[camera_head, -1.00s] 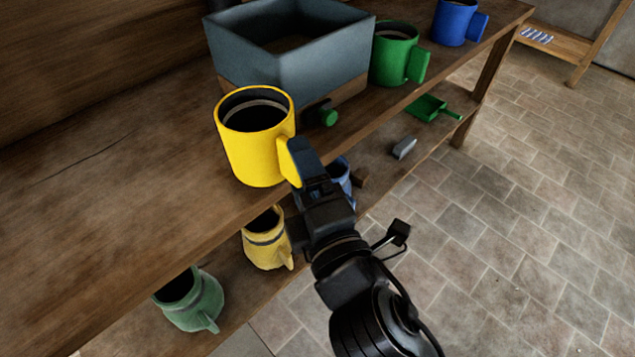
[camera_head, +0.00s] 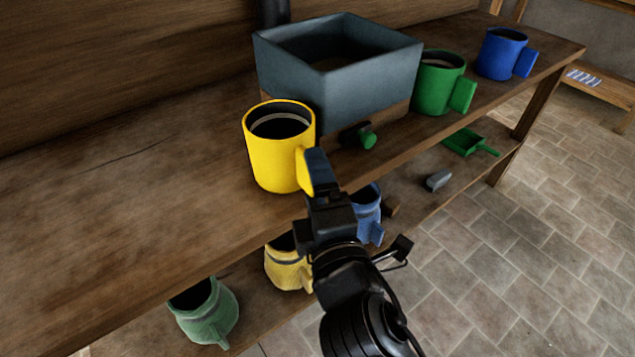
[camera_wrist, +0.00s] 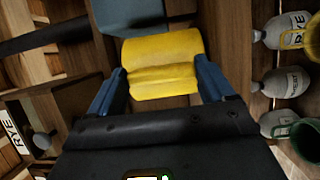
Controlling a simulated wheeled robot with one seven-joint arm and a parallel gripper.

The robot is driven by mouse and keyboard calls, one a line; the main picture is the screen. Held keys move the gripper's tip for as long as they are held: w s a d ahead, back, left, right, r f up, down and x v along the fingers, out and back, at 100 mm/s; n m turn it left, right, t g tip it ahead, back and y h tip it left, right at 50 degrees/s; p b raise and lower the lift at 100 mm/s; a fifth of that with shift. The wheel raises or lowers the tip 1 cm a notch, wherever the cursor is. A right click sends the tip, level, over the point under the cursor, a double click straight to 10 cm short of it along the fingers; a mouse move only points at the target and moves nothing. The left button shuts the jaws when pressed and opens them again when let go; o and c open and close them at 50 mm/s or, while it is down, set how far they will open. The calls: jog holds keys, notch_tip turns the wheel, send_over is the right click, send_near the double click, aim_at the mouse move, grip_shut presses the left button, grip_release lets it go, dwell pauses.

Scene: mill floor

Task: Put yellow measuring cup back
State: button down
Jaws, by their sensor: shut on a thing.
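The yellow measuring cup (camera_head: 272,155) is upright at the front part of the upper shelf, with its handle toward my gripper. My gripper (camera_head: 315,172) is shut on the handle of this cup. In the wrist view the yellow cup (camera_wrist: 163,62) shows between the two blue fingers of my gripper (camera_wrist: 160,88). I cannot tell whether the cup's base touches the shelf. A green measuring cup (camera_head: 437,84) and a blue measuring cup (camera_head: 500,54) stand farther right on the same shelf.
A grey open bin (camera_head: 345,85) stands behind the yellow cup. A green-ended knob (camera_head: 368,139) juts out below it. On the lower shelf are a yellow jug (camera_head: 287,268), a green jug (camera_head: 207,315), a blue jug (camera_head: 368,212) and a green scoop (camera_head: 466,142). The upper shelf's left (camera_head: 120,200) is clear.

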dwell(0.3)
grip_release()
jog(key=shift+s, duration=0.15)
jog(key=s+d, duration=0.1)
jog(key=s, duration=0.6)
jog(key=shift+s+d+b, duration=0.2)
jog(key=shift+d+b, duration=0.05)
jog(key=shift+b, duration=0.2)
jog(key=shift+f, duration=0.1)
